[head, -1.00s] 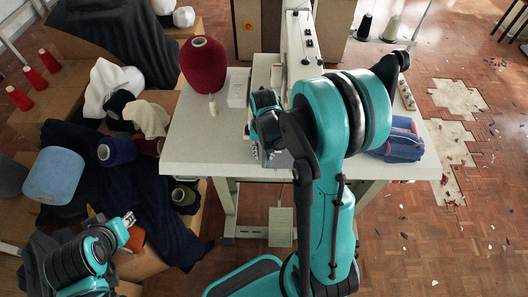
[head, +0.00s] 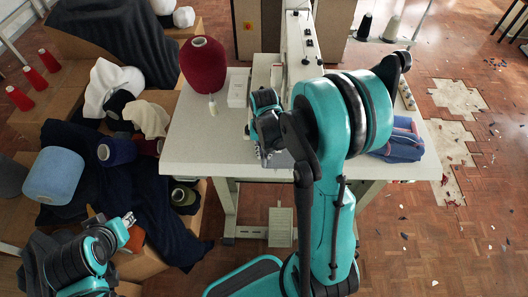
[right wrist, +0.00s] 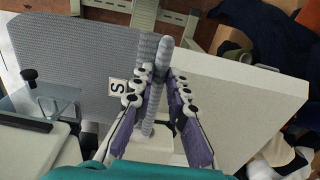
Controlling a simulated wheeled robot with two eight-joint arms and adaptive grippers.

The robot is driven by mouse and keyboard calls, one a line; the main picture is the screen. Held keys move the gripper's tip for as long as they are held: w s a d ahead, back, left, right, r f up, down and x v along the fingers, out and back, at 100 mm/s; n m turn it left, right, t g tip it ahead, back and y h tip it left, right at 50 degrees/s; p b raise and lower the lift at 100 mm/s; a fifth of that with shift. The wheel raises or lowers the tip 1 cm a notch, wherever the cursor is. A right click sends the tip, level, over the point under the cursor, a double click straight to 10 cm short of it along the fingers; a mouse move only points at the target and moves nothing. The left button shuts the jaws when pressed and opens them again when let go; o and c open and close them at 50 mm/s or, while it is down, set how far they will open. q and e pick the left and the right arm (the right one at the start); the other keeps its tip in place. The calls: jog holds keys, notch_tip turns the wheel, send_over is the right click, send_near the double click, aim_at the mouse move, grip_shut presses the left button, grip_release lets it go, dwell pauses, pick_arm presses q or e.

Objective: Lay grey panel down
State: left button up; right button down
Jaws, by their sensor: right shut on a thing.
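The grey panel (right wrist: 65,65) is a ribbed knit sheet filling the left of the right wrist view, with a small white label marked "S" (right wrist: 117,87) near its right side. A raised grey fold or roll of knit (right wrist: 160,62) stands between the purple fingers of my right gripper (right wrist: 157,88), which is shut on it. In the head view my right gripper (head: 268,150) is over the white table (head: 205,150); my arm hides most of the panel there. My left gripper (head: 129,221) is low at the left, away from the table; its jaw opening is unclear.
A sewing machine (head: 298,40) stands at the back of the table, with a dark red yarn cone (head: 204,65) to its left. Blue folded knit (head: 403,146) lies at the right edge. Cartons with garments and cones crowd the left. The table's left front is clear.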

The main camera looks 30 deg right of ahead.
aim_at(263, 167)
jog(key=shift+r, duration=0.15)
dwell(0.4)
jog(key=shift+s+a, duration=0.55)
jog(key=shift+s, duration=0.3)
jog(key=shift+s+a, duration=0.5)
jog(key=shift+s, duration=0.35)
jog(key=shift+s+a, duration=0.55)
jog(key=shift+s, duration=0.3)
jog(key=shift+s+a+r+p, duration=0.35)
jog(key=shift+s+a, duration=0.1)
jog(key=shift+s, duration=0.25)
jog(key=shift+s+a+r+p, duration=0.3)
jog(key=shift+s+a, duration=0.1)
jog(key=shift+s, duration=0.35)
jog(key=shift+s+a+r+p, duration=0.25)
jog(key=shift+s+a+r, duration=0.15)
jog(key=shift+s, duration=0.3)
jog(key=shift+r+p, duration=2.1)
jog(key=shift+r, duration=0.35)
jog(key=shift+r, duration=0.1)
